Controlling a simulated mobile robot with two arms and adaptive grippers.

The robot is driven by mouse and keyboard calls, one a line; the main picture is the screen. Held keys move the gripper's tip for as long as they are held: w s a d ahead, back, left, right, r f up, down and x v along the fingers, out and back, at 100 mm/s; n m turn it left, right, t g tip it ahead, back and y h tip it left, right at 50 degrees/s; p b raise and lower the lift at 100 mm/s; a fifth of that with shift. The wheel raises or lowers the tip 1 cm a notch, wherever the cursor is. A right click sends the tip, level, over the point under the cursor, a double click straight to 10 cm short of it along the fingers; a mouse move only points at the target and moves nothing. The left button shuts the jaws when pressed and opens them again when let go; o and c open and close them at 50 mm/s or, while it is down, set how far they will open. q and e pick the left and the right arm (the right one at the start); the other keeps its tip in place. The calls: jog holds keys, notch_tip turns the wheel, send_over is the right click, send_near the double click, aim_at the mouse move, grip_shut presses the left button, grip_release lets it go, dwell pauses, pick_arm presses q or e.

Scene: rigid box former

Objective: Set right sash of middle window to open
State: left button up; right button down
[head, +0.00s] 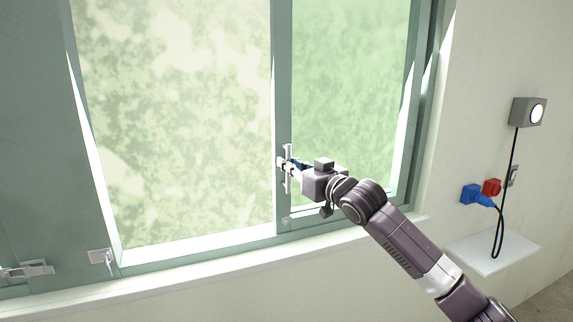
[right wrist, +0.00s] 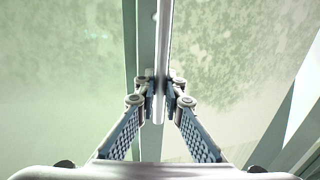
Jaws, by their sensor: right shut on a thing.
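The right sash (head: 283,100) of the middle window has a green frame and stands in the right part of the opening. A pale vertical bar handle (head: 288,151) is on its left stile. My right gripper (head: 290,167) is shut on this handle. In the right wrist view, the two fingers (right wrist: 160,97) close on either side of the bar (right wrist: 165,35). The fingers hide part of the handle. The wide pane area left of the sash shows blurred greenery. I cannot tell whether glass is there. My left gripper is not in view.
A white sill (head: 200,275) runs below the window. Small metal latches (head: 101,257) and (head: 35,269) sit at the lower left. On the right wall are a grey lamp box (head: 528,111), blue plug (head: 474,194), red socket (head: 492,186), hanging black cord and white shelf (head: 490,258).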

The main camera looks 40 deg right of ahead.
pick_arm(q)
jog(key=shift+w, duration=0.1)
pick_arm(e)
jog(key=shift+d, duration=0.15)
jog(key=c, duration=2)
grip_release()
jog(key=shift+d, duration=0.1)
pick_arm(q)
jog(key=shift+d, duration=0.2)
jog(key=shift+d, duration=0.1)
pick_arm(e)
jog(key=shift+s, duration=0.15)
jog(key=s, duration=1.1)
jog(key=shift+s+a, duration=0.35)
jog(key=shift+s, duration=0.05)
